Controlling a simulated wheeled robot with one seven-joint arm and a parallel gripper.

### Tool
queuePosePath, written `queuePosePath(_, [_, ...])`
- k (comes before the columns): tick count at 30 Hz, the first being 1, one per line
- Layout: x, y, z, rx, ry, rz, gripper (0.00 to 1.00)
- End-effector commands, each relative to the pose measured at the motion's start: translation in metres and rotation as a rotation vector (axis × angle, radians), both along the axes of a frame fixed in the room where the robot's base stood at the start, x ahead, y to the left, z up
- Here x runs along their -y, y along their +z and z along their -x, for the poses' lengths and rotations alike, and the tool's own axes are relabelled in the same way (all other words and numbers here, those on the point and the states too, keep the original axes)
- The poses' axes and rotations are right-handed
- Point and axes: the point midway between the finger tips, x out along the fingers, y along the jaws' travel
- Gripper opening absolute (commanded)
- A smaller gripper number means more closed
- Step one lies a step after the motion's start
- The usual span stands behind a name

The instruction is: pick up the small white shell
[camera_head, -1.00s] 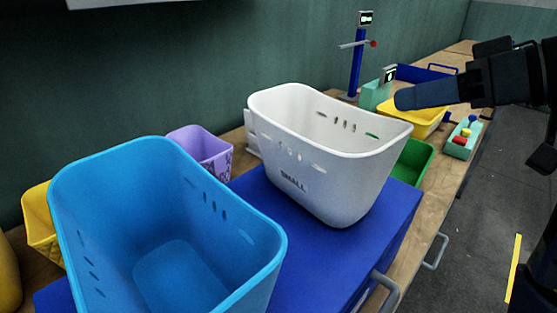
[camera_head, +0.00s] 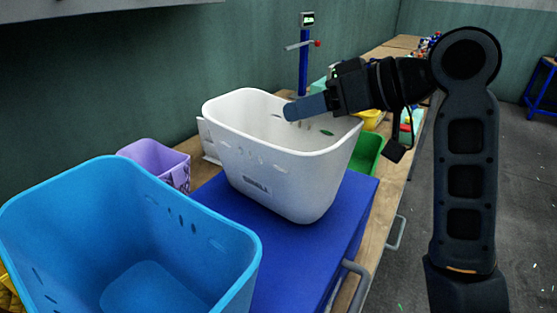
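A large blue basket (camera_head: 80,210) stands at the front left. A purple bin (camera_head: 155,164) is behind it and a green bin (camera_head: 370,152) is right of the white basket. The blue box (camera_head: 335,225) has metal handles. A blue post (camera_head: 303,70) rises behind.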

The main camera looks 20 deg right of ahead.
Motion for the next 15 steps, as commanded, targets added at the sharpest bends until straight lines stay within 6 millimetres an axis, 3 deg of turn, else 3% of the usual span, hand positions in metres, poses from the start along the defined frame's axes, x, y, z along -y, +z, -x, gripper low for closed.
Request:
queuePosePath(4, [0.0001,0.0001,0.0001,0.0,0.0,0.0,0.39])
queuePosePath(15, [0.0002,0.0002,0.0004,0.0,0.0,0.0,0.04])
